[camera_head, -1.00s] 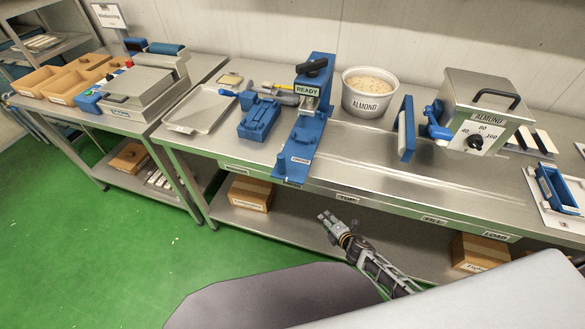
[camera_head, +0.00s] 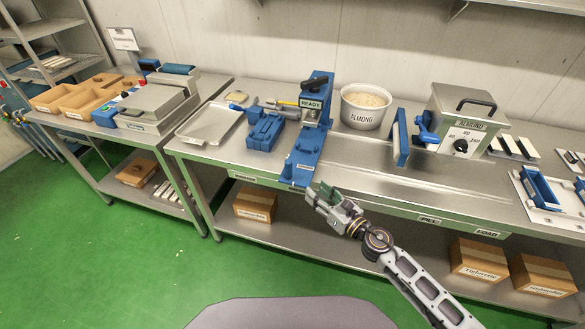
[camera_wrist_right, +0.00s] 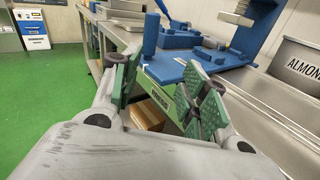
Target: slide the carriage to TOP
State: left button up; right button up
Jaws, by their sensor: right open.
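I cannot tell for sure which part is the carriage. A blue press (camera_head: 306,150) marked READY stands on the bench, its long blue base reaching the front edge. My right gripper (camera_head: 326,194) is open and empty at the bench's front edge, by the near end of the blue base. In the right wrist view, an upright blue handle (camera_wrist_right: 151,36) shows beyond the parted green-padded fingers. FILL (camera_head: 430,219) and LOAD (camera_head: 487,232) labels are on the front edge; my gripper hides the TOP label.
A metal tray (camera_head: 209,124) and a blue fixture (camera_head: 265,132) lie left of the press. A blue mould (camera_head: 538,187) lies at the right. The bench front between plate and mould is clear.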

jog(key=r+n, duration=0.1)
jog(key=s+a+r, duration=0.1)
jog(key=shift+s+a+r+n+y, duration=0.1)
jog(key=shift+r+n+y, duration=0.2)
jog(key=shift+n, duration=0.1)
jog(key=p, duration=0.2)
send_near(291, 168)
jog(key=shift+x, duration=1.65)
jog(key=x, duration=0.5)
jog(key=shift+f+p, duration=0.1)
jog(key=shift+p, duration=0.2)
jog(key=shift+x, duration=1.65)
grip_shut()
